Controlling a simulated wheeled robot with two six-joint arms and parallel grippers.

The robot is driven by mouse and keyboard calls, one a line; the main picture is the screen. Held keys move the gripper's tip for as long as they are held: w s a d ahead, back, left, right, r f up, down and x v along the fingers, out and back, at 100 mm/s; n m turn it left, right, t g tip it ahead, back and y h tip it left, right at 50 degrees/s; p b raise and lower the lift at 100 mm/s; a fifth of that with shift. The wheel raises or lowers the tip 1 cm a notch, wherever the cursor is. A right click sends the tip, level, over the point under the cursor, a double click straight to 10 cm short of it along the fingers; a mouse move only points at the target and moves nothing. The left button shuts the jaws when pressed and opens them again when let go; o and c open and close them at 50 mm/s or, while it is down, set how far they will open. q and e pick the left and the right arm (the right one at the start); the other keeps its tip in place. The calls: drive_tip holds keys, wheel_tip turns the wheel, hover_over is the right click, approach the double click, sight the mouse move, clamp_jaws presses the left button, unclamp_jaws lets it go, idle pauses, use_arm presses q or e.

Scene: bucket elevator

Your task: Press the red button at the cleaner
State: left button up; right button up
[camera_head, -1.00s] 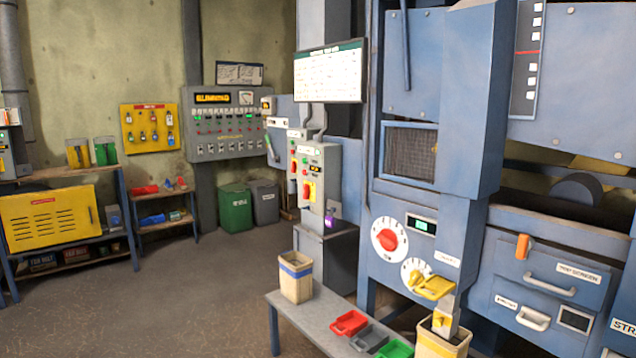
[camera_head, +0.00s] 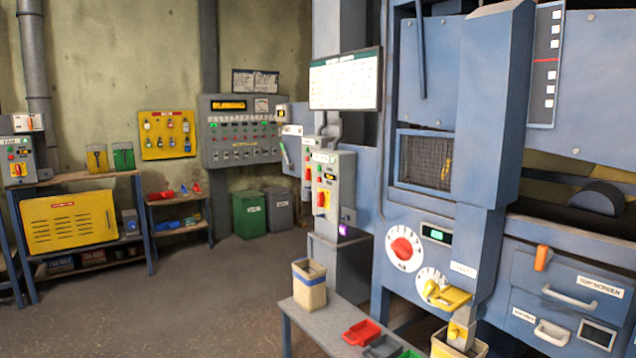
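The blue machine (camera_head: 470,225), which I take for the cleaner, fills the right side. It has a red dial (camera_head: 404,248), a small green display (camera_head: 436,234) and a drawer labelled TOP SCREEN (camera_head: 570,288). A grey control box (camera_head: 343,187) stands at its left, with small buttons and a red switch on a yellow plate (camera_head: 324,201). A second, similar box (camera_head: 307,170) is partly hidden behind it. Their labels are too small to read, and I cannot tell which red button belongs to the cleaner. Neither of my grippers is in view.
A low bench (camera_head: 328,328) with a beige bin (camera_head: 309,287) and red tray (camera_head: 361,333) stands before the machine. Another grey box (camera_head: 18,160) is at the far left, by a shelf with a yellow panel (camera_head: 70,222). The floor (camera_head: 190,310) at left is clear.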

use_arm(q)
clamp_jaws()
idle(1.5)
